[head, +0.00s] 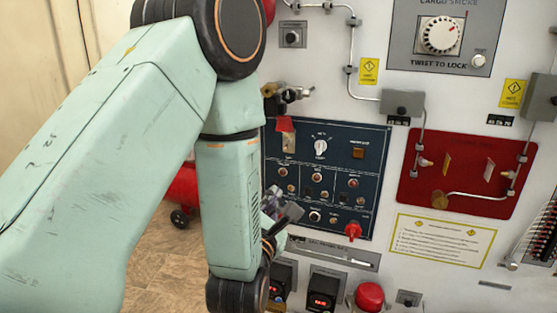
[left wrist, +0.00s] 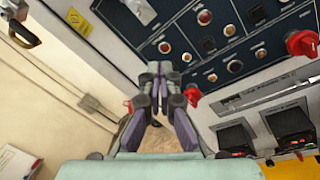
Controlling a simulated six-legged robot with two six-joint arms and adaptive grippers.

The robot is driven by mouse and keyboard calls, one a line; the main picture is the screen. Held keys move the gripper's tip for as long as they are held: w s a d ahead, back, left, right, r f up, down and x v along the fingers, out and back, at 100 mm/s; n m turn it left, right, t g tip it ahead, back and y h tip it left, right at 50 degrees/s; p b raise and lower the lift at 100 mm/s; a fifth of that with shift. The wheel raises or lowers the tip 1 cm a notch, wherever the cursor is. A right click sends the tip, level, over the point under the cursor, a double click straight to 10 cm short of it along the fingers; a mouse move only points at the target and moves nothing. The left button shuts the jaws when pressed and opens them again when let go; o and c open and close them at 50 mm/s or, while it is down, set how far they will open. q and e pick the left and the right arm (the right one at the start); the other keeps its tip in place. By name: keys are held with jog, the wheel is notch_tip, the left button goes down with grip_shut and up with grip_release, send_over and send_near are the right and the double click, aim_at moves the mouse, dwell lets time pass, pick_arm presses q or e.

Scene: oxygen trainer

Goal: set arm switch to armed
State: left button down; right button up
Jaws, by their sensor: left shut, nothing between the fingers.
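A dark blue control panel (head: 376,150) is on the white wall, right of my left arm. It carries a white rotary knob (head: 320,146), several small round lamps or buttons, and a red knob (head: 353,231) at its lower right. A pale plate with a red cover (head: 285,124) is at its upper left; I cannot read which control is the arm switch. My left gripper (head: 292,212) is shut and empty near the panel's lower left and hides part of it. In the left wrist view its fingers (left wrist: 155,68) are together, below the panel (left wrist: 228,50). My right gripper is out of view.
A red plate with piping (head: 460,180) and a cargo smoke dial (head: 440,35) are to the right. A red dome button (head: 369,296) and displays (head: 322,301) are below. A horizontal slotted plate (head: 335,256) lies under the panel. The tiled floor (head: 150,255) is at left.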

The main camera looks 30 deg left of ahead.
aim_at(287, 146)
pick_arm(q)
jog(key=w+a+r, duration=0.1)
jog(key=w, duration=0.1)
jog(key=w+a+r+n+p, duration=0.1)
jog(key=w+r, duration=0.1)
jog(key=w, duration=0.1)
jog(key=w+a+r+n, duration=0.1)
jog(key=w+a, duration=0.1)
jog(key=w, duration=0.1)
jog(key=shift+r+t+y+p, duration=0.2)
jog(key=shift+t+y+p, duration=0.15)
jog(key=shift+t+y, duration=0.05)
jog(key=shift+w, duration=0.65)
jog(key=shift+a, duration=0.1)
jog(key=shift+s+r, duration=0.1)
jog(key=shift+r, duration=0.05)
